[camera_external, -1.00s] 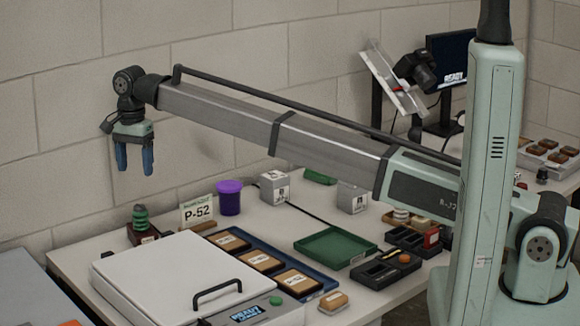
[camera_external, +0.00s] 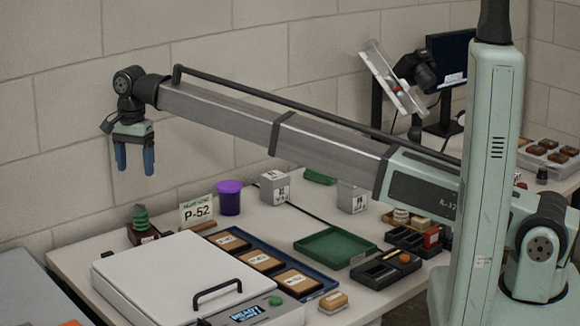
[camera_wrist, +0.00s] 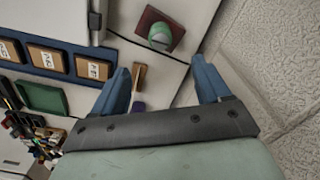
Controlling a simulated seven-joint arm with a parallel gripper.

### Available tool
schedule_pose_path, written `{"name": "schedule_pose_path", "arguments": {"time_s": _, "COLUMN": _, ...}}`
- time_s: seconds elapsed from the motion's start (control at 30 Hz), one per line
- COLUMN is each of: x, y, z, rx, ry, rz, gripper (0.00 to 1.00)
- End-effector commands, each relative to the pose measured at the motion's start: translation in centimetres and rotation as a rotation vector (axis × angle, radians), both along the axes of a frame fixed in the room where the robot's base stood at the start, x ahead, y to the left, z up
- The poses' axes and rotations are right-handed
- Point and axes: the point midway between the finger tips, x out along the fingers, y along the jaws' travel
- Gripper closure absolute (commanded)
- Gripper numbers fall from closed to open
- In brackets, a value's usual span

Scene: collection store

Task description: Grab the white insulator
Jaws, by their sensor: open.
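A small cream-white ribbed piece (camera_external: 401,215), which looks like the white insulator, sits at the black divided tray (camera_external: 408,240) on the right of the table in the external view. I cannot make it out clearly in the wrist view. A green ribbed insulator (camera_external: 140,217) stands on a dark red base at the table's left; it also shows in the wrist view (camera_wrist: 160,36). My gripper (camera_external: 135,168) is open and empty, high above the left back of the table, far from the white piece. Its blue fingers are spread in the wrist view (camera_wrist: 161,66).
A white lidded case (camera_external: 170,275) fills the front left. Behind it are a blue tray (camera_external: 318,287) of labelled blocks, a purple cup (camera_external: 229,198) and a P-52 card (camera_external: 197,211). A green tray (camera_external: 335,247) lies mid-table, seemingly empty. A wall stands close behind.

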Motion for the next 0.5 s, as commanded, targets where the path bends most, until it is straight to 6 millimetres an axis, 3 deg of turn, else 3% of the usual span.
{"name": "schedule_pose_path", "arguments": {"time_s": 0.17, "x": 3.3, "y": -1.4, "z": 0.0, "rx": 0.000, "ry": 0.000, "rz": -0.037, "gripper": 0.24}}
{"name": "schedule_pose_path", "arguments": {"time_s": 0.37, "x": 12.7, "y": -6.2, "z": 0.5, "rx": 0.004, "ry": -0.003, "rz": -0.146, "gripper": 0.24}}
{"name": "schedule_pose_path", "arguments": {"time_s": 0.5, "x": 19.0, "y": -11.1, "z": 0.9, "rx": 0.010, "ry": -0.005, "rz": -0.230, "gripper": 0.24}}
